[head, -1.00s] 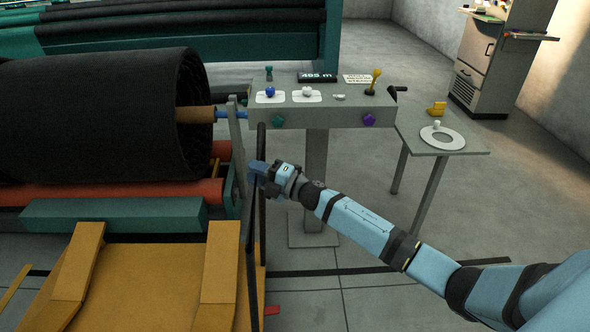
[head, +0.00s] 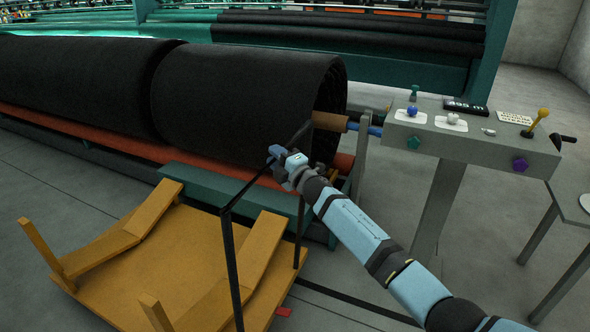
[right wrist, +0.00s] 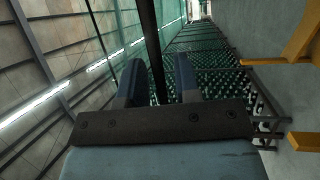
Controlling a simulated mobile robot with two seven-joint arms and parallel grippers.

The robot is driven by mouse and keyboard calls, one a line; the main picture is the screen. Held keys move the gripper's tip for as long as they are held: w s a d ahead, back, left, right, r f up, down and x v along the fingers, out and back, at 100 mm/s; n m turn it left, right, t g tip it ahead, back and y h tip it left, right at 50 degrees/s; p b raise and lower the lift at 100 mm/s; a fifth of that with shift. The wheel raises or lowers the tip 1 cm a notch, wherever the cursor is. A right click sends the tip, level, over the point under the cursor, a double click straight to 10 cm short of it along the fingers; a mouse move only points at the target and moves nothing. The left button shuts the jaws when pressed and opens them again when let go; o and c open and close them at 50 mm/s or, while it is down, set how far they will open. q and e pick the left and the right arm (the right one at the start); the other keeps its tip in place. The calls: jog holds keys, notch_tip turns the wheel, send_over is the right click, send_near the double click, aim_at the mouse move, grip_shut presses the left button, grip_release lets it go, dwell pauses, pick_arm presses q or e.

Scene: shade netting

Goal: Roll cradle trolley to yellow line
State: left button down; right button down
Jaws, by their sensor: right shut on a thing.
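The cradle trolley (head: 165,255) is a low orange platform with sloped cradle arms and upright posts. It stands on the floor in front of the winder's teal beam (head: 215,190). Its black handle frame (head: 231,265) rises at its right side. My right gripper (head: 279,158) is shut on the top bar of this frame, in front of the black roll's right end. In the right wrist view the dark bar (right wrist: 152,50) runs between the two fingers. My left gripper is not in view. I cannot make out a yellow floor line.
A large black netting roll (head: 250,95) lies on the winder, with a brown core at its right end. A grey control console (head: 475,138) stands to the right, beside a small grey table (head: 570,205). Open grey floor lies left of the trolley.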

jog(key=shift+w+a+f, duration=0.15)
jog(key=shift+w+a, duration=0.1)
jog(key=shift+a, duration=0.25)
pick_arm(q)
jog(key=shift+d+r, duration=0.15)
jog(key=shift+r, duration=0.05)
pick_arm(e)
jog(key=c, duration=0.8)
grip_release()
jog(key=shift+c, duration=0.2)
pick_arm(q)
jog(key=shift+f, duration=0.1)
pick_arm(e)
jog(key=shift+d, duration=0.1)
pick_arm(q)
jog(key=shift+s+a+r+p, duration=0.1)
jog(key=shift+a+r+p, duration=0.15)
jog(key=shift+p, duration=0.75)
pick_arm(e)
jog(key=v, duration=1.3)
jog(key=shift+s, duration=0.25)
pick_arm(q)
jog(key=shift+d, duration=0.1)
pick_arm(e)
jog(key=shift+d, duration=0.2)
